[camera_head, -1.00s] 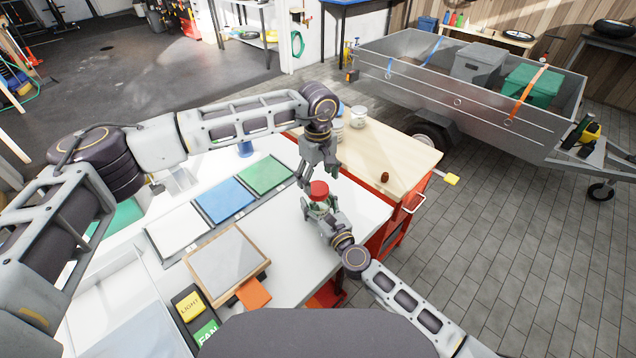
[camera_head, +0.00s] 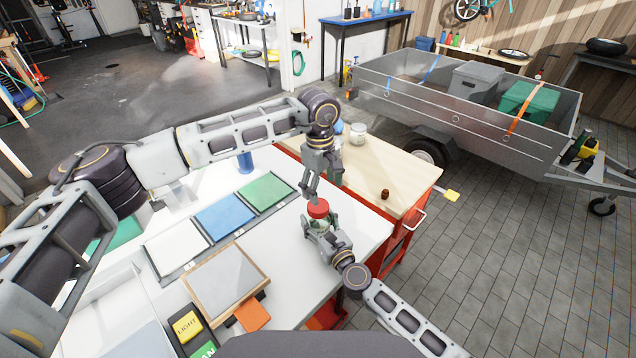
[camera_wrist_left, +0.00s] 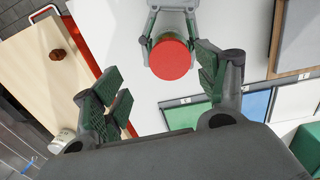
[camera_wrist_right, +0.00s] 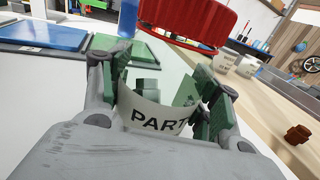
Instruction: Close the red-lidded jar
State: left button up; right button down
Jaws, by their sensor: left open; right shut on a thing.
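The jar (camera_wrist_right: 150,115) has clear-looking walls, a pale label reading "PART" and green pieces visible inside. My right gripper (camera_head: 318,228) is shut around the jar's body and holds it upright over the white worktop. The round red lid (camera_head: 318,208) is at the jar's top; it also shows from above in the left wrist view (camera_wrist_left: 171,59) and from below its rim in the right wrist view (camera_wrist_right: 188,22). I cannot tell how tightly it sits. My left gripper (camera_wrist_left: 160,85) is open and empty, above and beside the lid, its fingers apart from it.
White, blue (camera_head: 224,217) and green (camera_head: 266,189) mats lie to the left on the white bench. A framed grey board (camera_head: 226,282) is nearer. A wooden-topped red cart (camera_head: 395,175) at the right holds jars (camera_head: 358,133) and a small brown object (camera_head: 385,194).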

aim_at(318, 221)
pick_arm(q)
jog(key=n, duration=0.2)
jog(key=r+n, duration=0.1)
jog(key=n, duration=0.5)
jog(key=shift+a+r, duration=0.2)
jog(key=shift+a, duration=0.05)
jog(key=n, duration=0.4)
jog(key=shift+a+n, duration=0.25)
jog(key=shift+n, duration=0.15)
jog(key=n, duration=0.4)
jog(key=shift+a+n+y, duration=0.1)
jog(key=shift+n+y, duration=0.2)
jog(key=shift+n, duration=0.1)
jog(key=shift+f, duration=0.1)
jog(key=shift+f, duration=3.95)
